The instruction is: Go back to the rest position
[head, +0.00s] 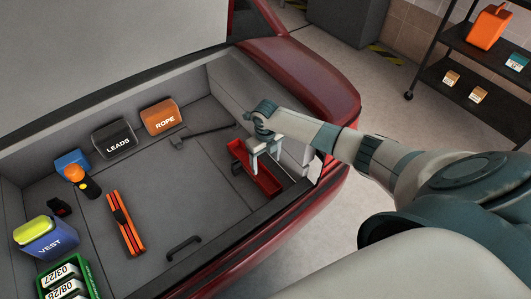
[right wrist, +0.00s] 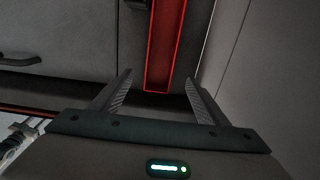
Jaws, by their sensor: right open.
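My right gripper (head: 279,162) reaches in from the right over the car boot's right end, with its fingers pointing down. It is open and holds nothing. A long red open-topped tray (head: 264,184) lies on the boot floor below and beside it. In the right wrist view the fingers (right wrist: 158,80) stand apart, and the red tray (right wrist: 158,86) shows between and beyond them. I cannot tell whether the fingers touch the tray. My left gripper is not in view.
The boot holds an orange ROPE bag (head: 161,118), a black LEADS bag (head: 113,139), a blue VEST bag (head: 47,239), a folded orange triangle (head: 126,224) and a green crate (head: 92,283). The boot's red right side (head: 335,92) rises under my arm. A black shelf trolley (head: 470,66) stands at right.

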